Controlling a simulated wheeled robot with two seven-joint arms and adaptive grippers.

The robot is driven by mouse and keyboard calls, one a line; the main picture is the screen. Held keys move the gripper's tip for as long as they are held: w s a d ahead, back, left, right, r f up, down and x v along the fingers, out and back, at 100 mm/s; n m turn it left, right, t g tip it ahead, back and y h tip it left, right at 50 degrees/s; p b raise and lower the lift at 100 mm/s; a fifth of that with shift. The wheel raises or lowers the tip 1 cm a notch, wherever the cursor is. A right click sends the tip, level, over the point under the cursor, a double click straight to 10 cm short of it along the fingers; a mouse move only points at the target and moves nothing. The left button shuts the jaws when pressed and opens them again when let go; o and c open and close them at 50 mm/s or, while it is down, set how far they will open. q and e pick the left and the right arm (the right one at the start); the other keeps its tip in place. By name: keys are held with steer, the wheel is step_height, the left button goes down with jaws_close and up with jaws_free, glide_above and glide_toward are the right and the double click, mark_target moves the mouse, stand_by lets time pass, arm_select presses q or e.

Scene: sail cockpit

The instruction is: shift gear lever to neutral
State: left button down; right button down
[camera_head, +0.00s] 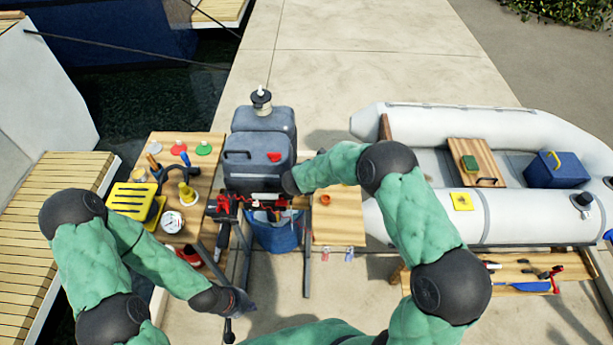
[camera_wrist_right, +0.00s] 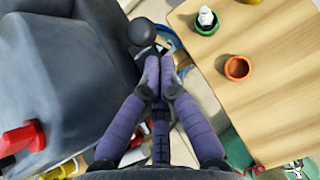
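The grey outboard motor (camera_head: 262,150) stands upright on a stand in the head view. In the right wrist view its dark side (camera_wrist_right: 60,80) fills the left. A black ball knob, seemingly that of the gear lever (camera_wrist_right: 142,32), shows beside the motor, just beyond my right fingertips. My right gripper (camera_wrist_right: 160,68) has its purple fingers together; I see nothing clearly held between them, and cannot tell whether they touch the knob. In the head view the right hand is beside the motor, its fingers hidden. My left gripper (camera_head: 236,308) is low at centre left, away from the motor; its fingers are unclear.
A wooden side table (camera_head: 340,222) carries an orange cup (camera_wrist_right: 237,68) and a green-based bottle (camera_wrist_right: 206,20), right of my right gripper. A left table (camera_head: 205,180) holds a gauge (camera_head: 172,222) and a yellow slotted item (camera_head: 132,200). An inflatable boat (camera_head: 440,118) lies right.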

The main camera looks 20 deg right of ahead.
arm_select(q)
steer(key=shift+f, duration=0.2)
arm_select(e)
steer(key=shift+w+d+r, duration=0.15)
steer(key=shift+w+r, duration=0.05)
steer(key=shift+w, duration=0.35)
steer(key=shift+w+d+r, duration=0.15)
steer(key=shift+w, duration=0.4)
